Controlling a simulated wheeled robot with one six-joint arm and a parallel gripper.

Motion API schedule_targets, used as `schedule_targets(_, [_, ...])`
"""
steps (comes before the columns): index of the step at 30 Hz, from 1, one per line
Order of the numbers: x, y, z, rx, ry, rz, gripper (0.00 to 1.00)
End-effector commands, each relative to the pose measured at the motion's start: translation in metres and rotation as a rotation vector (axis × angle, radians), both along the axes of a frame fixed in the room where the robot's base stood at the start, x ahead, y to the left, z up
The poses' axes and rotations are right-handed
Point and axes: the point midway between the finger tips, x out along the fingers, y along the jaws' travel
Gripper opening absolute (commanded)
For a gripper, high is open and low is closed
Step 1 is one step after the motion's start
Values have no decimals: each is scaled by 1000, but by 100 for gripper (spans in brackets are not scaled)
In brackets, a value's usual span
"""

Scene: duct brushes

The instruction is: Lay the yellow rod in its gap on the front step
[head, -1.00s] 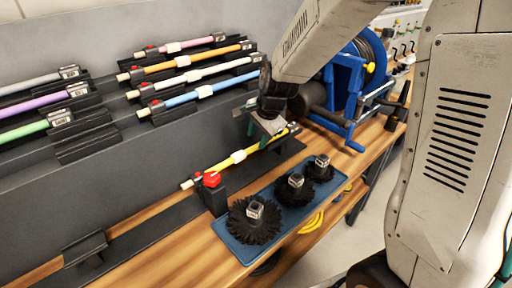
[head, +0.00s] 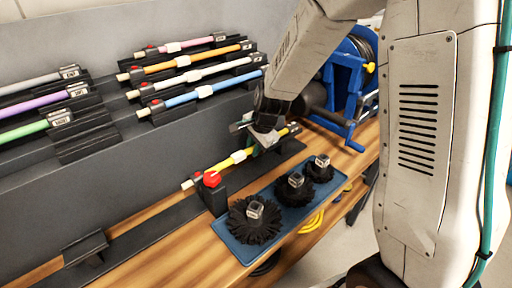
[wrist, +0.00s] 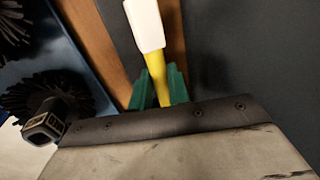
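The yellow rod (head: 221,166) with a white collar lies low along a dark strip, in front of the stepped rack. It also shows in the wrist view (wrist: 154,72), running up between my green fingertips. My gripper (head: 262,139) is down at the rod's far right part. Its fingers are against both sides of the rod and look shut on it. The rod's far end shows just past the gripper. An empty black holder (head: 87,151) sits on the front step of the rack, below the green rod (head: 22,132) at left.
A red knob (head: 212,179) on a black post stands beside the yellow rod's near end. A blue tray (head: 236,247) with black brushes lies in front. Blue, white, orange and pink rods fill the middle rack. A blue reel (head: 345,85) stands behind right. Another black cradle (head: 86,246) is empty.

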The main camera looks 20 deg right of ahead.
Motion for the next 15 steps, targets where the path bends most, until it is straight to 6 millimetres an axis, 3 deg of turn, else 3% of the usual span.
schedule_targets(9, [0, 0, 2, 1, -2, 0, 0])
schedule_targets(15, [1, 0, 16, 1, -3, 1, 0])
